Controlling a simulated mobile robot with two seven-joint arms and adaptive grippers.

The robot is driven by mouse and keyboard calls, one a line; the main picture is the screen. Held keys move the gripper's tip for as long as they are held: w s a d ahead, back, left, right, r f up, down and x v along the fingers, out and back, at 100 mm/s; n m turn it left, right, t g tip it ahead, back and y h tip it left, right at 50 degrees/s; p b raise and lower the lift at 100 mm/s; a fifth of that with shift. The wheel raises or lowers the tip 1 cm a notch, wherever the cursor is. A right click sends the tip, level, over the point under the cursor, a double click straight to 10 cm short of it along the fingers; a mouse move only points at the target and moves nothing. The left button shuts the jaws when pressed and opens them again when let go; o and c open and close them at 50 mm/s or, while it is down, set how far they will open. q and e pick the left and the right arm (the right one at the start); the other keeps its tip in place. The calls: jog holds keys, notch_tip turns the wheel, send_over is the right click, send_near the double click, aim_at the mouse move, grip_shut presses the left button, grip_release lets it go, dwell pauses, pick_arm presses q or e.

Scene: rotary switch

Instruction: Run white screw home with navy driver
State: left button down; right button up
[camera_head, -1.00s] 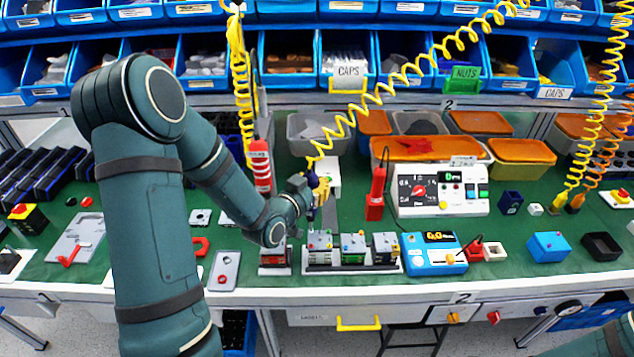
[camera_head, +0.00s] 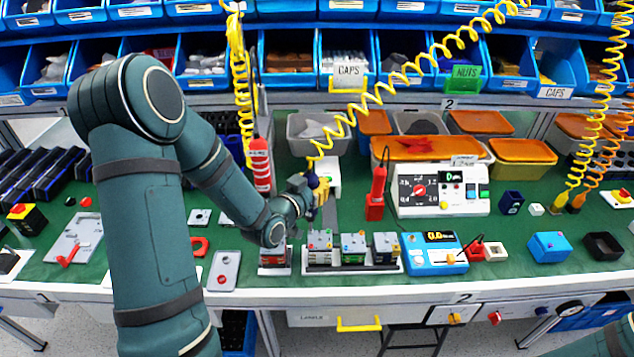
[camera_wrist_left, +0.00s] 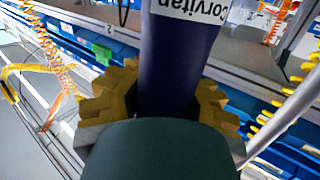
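My left gripper (camera_head: 318,190) is shut on the navy driver (camera_head: 313,180), which hangs from a yellow coiled cord above the switch blocks. Below, a rail holds three grey switch blocks: left (camera_head: 320,245), middle (camera_head: 353,248) and right (camera_head: 385,248). The left block is closest to the gripper. The white screw is too small to make out, and I cannot tell whether the driver's bit touches anything. My right gripper is out of view.
A red driver (camera_head: 376,190) stands in a holder right of the gripper. A white control box (camera_head: 440,192) and a blue meter (camera_head: 433,255) stand further right. A red tool (camera_head: 260,165) hangs to the left. Blue bins (camera_head: 290,65) line the back.

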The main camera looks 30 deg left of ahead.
pick_arm(q)
jog(key=shift+f+b, duration=0.2)
jog(key=shift+b, duration=0.35)
dwell(1.2)
jog(key=shift+r, duration=0.1)
jog(key=shift+r+p, duration=1.05)
jog(key=shift+r, duration=1.2)
jog(key=shift+d+f, duration=0.1)
